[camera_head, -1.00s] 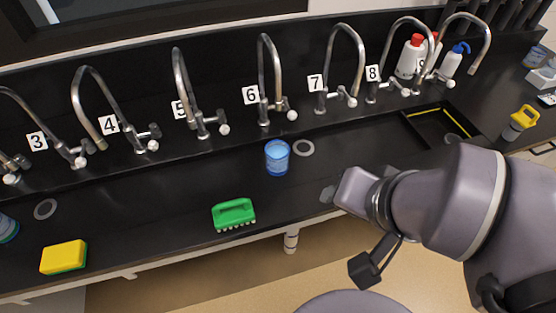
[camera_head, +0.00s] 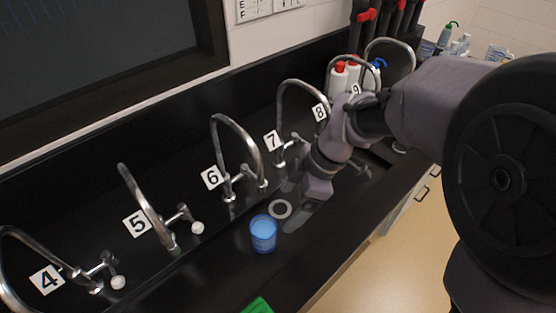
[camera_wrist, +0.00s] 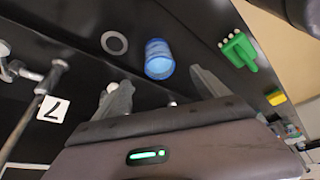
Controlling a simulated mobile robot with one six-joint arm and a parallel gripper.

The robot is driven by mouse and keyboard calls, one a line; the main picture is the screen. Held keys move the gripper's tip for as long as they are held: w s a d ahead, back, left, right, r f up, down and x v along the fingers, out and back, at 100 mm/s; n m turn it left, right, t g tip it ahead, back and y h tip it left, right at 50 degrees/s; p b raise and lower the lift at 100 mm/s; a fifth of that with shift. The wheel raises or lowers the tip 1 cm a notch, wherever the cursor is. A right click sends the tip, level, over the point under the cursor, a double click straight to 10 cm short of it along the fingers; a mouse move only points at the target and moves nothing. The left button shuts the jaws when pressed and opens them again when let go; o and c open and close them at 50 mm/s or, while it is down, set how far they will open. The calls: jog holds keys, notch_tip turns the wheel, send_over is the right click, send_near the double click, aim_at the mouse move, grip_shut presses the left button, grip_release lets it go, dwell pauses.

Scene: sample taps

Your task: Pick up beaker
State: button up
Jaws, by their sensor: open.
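The blue beaker (camera_head: 263,235) stands upright on the black counter, in front of taps 5 and 6. It also shows in the wrist view (camera_wrist: 159,60), beyond the gap between my fingers. My gripper (camera_head: 293,202) is over the counter to the right of the beaker, apart from it. In the wrist view my gripper (camera_wrist: 160,88) has its two grey fingers spread, with nothing held between them.
A round drain ring (camera_head: 280,209) lies beside the beaker. Curved taps, such as tap 6 (camera_head: 236,155), line the back. A green brush (camera_wrist: 238,50) and a yellow sponge (camera_wrist: 276,97) show in the wrist view. Bottles (camera_head: 338,78) stand behind my arm.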

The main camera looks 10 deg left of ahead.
aim_at(274, 225)
jog(key=b+x, duration=0.3)
jog(key=x, duration=0.7)
jog(key=shift+d, duration=0.15)
jog(key=b+x, duration=0.1)
jog(key=x, duration=0.2)
jog(key=b+x, duration=0.1)
jog(key=x, duration=0.1)
jog(key=shift+w+a+b, duration=0.25)
jog(key=shift+a+b, duration=0.05)
jog(key=shift+a, duration=0.1)
jog(key=shift+r, duration=0.1)
grip_shut()
jog(key=shift+r, duration=0.1)
